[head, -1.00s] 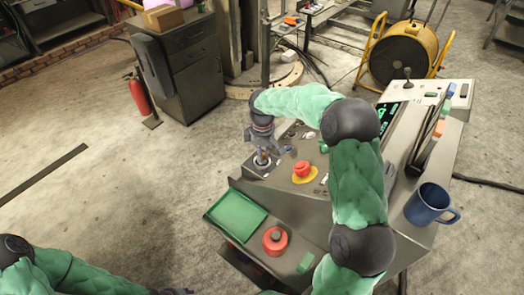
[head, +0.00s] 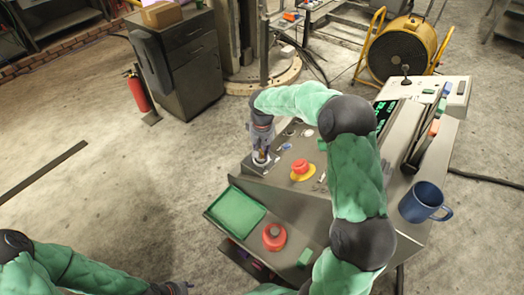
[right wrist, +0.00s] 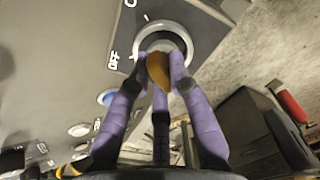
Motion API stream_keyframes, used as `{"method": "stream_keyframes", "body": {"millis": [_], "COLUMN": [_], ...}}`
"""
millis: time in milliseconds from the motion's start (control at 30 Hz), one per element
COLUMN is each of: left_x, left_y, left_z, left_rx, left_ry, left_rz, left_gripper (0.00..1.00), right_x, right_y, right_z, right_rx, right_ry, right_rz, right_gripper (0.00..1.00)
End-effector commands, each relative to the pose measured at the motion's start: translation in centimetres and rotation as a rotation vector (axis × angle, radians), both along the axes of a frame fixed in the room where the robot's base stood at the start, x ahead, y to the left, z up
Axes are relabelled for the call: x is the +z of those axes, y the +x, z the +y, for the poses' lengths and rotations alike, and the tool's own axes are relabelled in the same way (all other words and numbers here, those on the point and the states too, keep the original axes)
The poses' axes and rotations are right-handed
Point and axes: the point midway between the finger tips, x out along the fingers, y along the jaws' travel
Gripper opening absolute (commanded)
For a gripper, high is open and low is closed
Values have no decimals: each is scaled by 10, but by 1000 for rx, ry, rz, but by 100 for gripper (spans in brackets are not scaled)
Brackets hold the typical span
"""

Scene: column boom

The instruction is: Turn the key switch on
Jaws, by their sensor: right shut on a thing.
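The key switch (head: 262,160) sits at the left corner of the grey console's sloped panel. In the right wrist view its pale metal ring (right wrist: 163,36) has a dark centre, with an OFF label and part of another label beside it. A brass-coloured key (right wrist: 159,70) stands out of the ring. My right gripper (head: 262,150) is shut on the key, its purple fingers closed around the key head. The fingers hide part of the key, so I cannot tell its exact angle. My left gripper (head: 178,287) is low at the bottom edge, apart from the console, its fingers unclear.
A red emergency button (head: 300,167) on a yellow base is right of the switch. A blue mug (head: 422,203) stands at the console's right. Open floor lies left.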

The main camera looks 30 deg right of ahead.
Motion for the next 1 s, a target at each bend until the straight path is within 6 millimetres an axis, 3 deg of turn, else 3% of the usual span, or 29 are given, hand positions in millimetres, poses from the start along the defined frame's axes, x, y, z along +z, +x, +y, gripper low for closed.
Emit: {"method": "stream_keyframes", "body": {"millis": [300,833,867,900,933,1000], "left_x": [1,1,1,1,1,1], "left_y": [0,0,0,0,0,0], "left_z": [0,0,0,0,0,0], "left_rx": [0,0,0,0,0,0], "left_ry": [0,0,0,0,0,0], "left_rz": [0,0,0,0,0,0], "left_gripper": [40,40,40,40,40,40], "right_x": [1,1,1,1,1,1], "right_y": [0,0,0,0,0,0], "right_z": [0,0,0,0,0,0], "right_rx": [-118,-140,-140,-140,-140,-139], "right_ry": [0,0,0,0,0,0], "right_rz": [-2,-2,-2,-2,-2,-2], "right_gripper": [0,0,25,37,44,44]}}
